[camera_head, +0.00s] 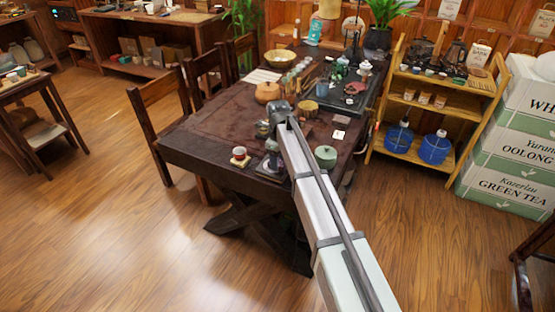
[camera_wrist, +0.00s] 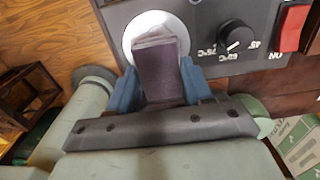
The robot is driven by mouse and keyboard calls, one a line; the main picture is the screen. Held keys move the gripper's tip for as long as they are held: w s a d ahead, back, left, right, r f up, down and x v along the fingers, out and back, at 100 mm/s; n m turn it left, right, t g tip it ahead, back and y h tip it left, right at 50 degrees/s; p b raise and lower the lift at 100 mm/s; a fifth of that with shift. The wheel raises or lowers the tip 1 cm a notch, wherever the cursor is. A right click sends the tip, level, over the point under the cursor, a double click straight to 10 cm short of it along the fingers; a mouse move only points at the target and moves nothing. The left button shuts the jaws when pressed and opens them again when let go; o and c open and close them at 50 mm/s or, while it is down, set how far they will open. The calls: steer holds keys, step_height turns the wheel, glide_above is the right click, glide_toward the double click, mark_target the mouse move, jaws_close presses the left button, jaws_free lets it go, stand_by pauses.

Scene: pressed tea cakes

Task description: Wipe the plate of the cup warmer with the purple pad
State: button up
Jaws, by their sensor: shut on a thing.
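My gripper (camera_wrist: 160,88) has blue fingers and is shut on the purple pad (camera_wrist: 161,78), which stands out between the fingertips in the wrist view. The cup warmer (camera_wrist: 205,22) is a dark box with a round white plate (camera_wrist: 133,36), a black knob (camera_wrist: 235,37) and a red switch (camera_wrist: 293,28). The pad's far end overlaps the plate in that view and hides part of it. I cannot tell whether pad and plate touch. In the head view the cup warmer (camera_head: 268,177) is at the table's near edge, below my gripper (camera_head: 271,153), partly hidden by my arm.
A small cup on a red coaster (camera_head: 240,161) stands left of the warmer. A green lidded jar (camera_head: 326,156) stands to the right. A clay teapot (camera_head: 267,91) and several tea things are farther back. The table's (camera_head: 215,110) left part is mostly clear.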

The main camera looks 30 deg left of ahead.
mark_target(265, 162)
steer(key=shift+a, duration=2.8)
step_height(265, 162, up, 8)
steer(key=shift+d, duration=0.15)
steer(key=shift+r, duration=0.1)
